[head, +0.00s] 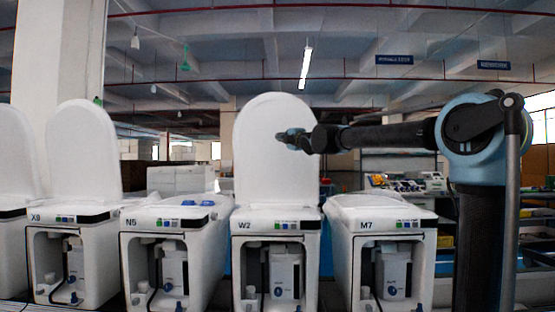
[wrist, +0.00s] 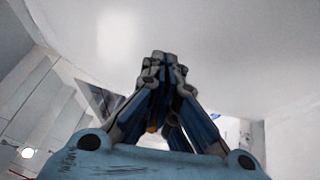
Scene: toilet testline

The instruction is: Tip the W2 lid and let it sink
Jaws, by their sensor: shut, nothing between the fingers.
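The W2 toilet (head: 276,226) stands in the row, and its white lid (head: 262,150) is raised upright behind it. My gripper (head: 284,136) is at the upper right part of the lid in the head view, with my arm reaching in from the right. In the wrist view my gripper (wrist: 160,62) has its fingers together with nothing between them. A broad pale surface (wrist: 225,45), which looks like the lid, fills much of that view behind the fingertips. I cannot tell whether the fingertips touch it.
Toilet X9 (head: 70,216) to the left has its lid (head: 85,150) raised. Toilets N5 (head: 170,226) and M7 (head: 385,226) on either side of W2 have their lids down. Shelves with parts (head: 400,183) stand behind on the right.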

